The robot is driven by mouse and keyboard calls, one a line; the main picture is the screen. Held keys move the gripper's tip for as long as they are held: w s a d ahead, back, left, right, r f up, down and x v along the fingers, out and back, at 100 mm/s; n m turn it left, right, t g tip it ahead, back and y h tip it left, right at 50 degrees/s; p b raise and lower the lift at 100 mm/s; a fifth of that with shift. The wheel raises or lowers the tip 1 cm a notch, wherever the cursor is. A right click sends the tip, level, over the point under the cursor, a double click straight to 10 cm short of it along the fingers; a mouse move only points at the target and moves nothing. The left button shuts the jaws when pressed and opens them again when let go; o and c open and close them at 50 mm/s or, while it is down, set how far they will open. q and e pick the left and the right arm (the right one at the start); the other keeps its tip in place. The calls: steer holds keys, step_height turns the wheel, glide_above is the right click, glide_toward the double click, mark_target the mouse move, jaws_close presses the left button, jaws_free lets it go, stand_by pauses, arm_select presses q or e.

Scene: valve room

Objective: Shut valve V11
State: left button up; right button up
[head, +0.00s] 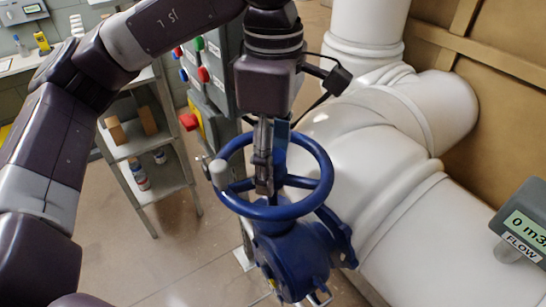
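A blue handwheel valve (291,261) stands upright in the middle of the head view, beside thick white pipes. Its round blue handwheel (325,178) lies on top, with a pale grey knob (220,174) on the left of the rim. No V11 label is legible. My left gripper (264,185) points down over the wheel, inside its rim near the hub and a spoke. Its fingers are seen nearly edge-on, so I cannot tell whether they are open, shut or touching the wheel. My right gripper is not in view.
White pipes (385,170) fill the right side. A grey flow display (526,222) reading "0 m3" stands at the far right. A grey cabinet with coloured buttons (203,74) is behind my gripper. A metal shelf (165,185) holds bottles and boxes.

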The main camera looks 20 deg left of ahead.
arm_select(q)
step_height(320, 180, up, 6)
steer(key=p, duration=0.5)
steer(key=shift+w, duration=0.1)
steer(key=shift+r+p, duration=0.3)
steer(key=shift+r, duration=0.1)
steer(key=shift+r, duration=0.15)
step_height(320, 180, up, 6)
steer(key=p, duration=0.5)
steer(key=shift+f, duration=0.2)
